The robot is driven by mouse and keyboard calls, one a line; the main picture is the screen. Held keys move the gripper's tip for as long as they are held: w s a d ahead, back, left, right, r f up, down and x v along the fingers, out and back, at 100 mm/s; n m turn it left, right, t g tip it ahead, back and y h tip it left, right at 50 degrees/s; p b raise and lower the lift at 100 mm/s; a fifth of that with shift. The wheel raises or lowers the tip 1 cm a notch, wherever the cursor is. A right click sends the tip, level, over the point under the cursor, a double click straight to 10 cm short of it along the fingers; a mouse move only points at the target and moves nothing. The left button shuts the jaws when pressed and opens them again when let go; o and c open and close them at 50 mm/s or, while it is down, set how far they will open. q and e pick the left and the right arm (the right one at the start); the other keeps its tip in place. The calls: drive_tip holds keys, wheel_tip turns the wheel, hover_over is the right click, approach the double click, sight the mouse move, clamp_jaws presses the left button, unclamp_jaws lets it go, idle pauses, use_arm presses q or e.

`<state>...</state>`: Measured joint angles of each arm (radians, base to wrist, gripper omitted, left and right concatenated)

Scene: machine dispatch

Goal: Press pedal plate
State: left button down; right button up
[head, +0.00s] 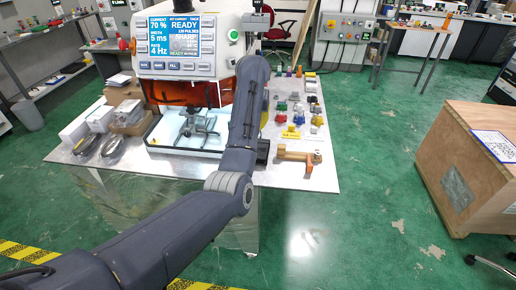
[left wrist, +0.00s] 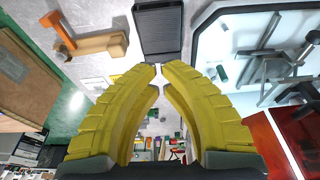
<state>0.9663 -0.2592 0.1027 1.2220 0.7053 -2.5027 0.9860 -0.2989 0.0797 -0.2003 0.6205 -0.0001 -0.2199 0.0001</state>
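The pedal plate (left wrist: 158,28) is a dark ribbed plate lying on the grey table top, at the top middle of the left wrist view. In the head view only its dark right end (head: 263,151) shows beside my left arm, which hides the rest. My left gripper (left wrist: 160,76) has yellow ribbed fingers with their tips nearly meeting, and nothing shows between them. My right gripper is in neither view.
The machine (head: 186,48) has a READY screen and a white tray (head: 160,143) beside the plate. A wooden block with an orange handle (head: 300,155) lies on the other side. Several small coloured parts (head: 300,110) stand behind. Boxes (head: 97,118) sit on the left.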

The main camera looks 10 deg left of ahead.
use_arm(q)
drive_tip(key=x, duration=0.8)
drive_tip(key=s+x, duration=0.1)
drive_tip(key=x, duration=0.4)
drive_tip(key=shift+f, duration=0.55)
